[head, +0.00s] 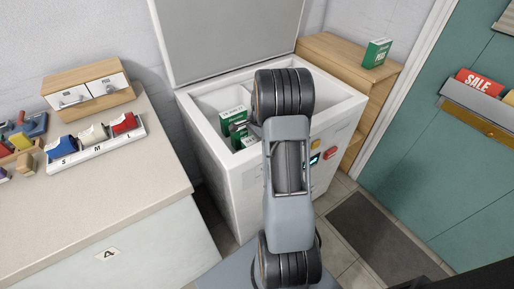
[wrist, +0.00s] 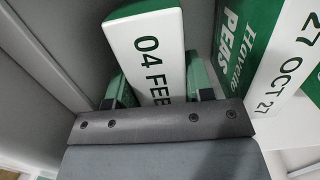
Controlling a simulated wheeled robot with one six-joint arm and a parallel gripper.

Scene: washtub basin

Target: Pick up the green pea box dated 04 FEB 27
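The pea box marked "04 FEB" (wrist: 148,45) shows its white printed face in the wrist view; the rest of its date is hidden behind my gripper. My gripper (wrist: 160,88) has one finger along each side of this box. Both fingers lie flush against it with no clear gap, so it looks shut on the box. I cannot tell whether the box is raised off the freezer floor.
A freezer wall (wrist: 45,45) is on the left. Another green box (head: 376,53) stands on the wooden cabinet (head: 335,48). The counter (head: 95,185) is left of the freezer.

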